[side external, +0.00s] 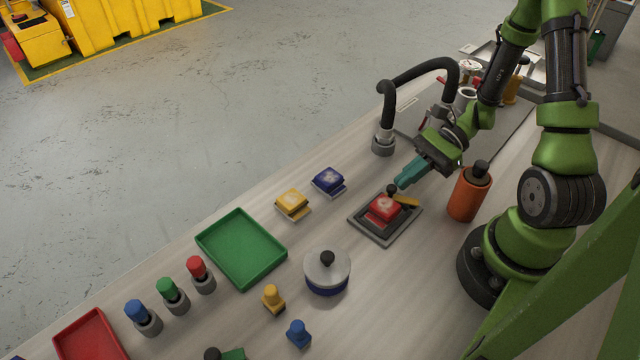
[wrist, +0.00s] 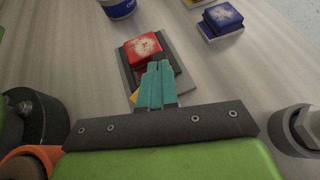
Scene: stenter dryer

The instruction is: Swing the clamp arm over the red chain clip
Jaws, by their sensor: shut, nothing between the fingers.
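The red chain clip (side external: 384,207), with a pale mark on top, sits on a dark grey base plate (side external: 372,232); the clip also shows in the wrist view (wrist: 142,47). The yellow-orange clamp arm (side external: 406,200) lies beside the clip on its right, with a black knob (side external: 391,189) at the clip's back edge. In the wrist view only a bit of the clamp arm (wrist: 135,96) shows beside my fingers. My gripper (side external: 401,183) has its teal fingers shut and empty, just above and right of the knob. Whether they touch it I cannot tell.
An orange cylinder (side external: 469,196) stands close on the right of the plate. Blue (side external: 328,180) and yellow (side external: 292,203) clips lie to the left. A round lidded pot (side external: 326,272) and a green tray (side external: 242,247) stand nearer the front. A black hose (side external: 420,71) arches behind.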

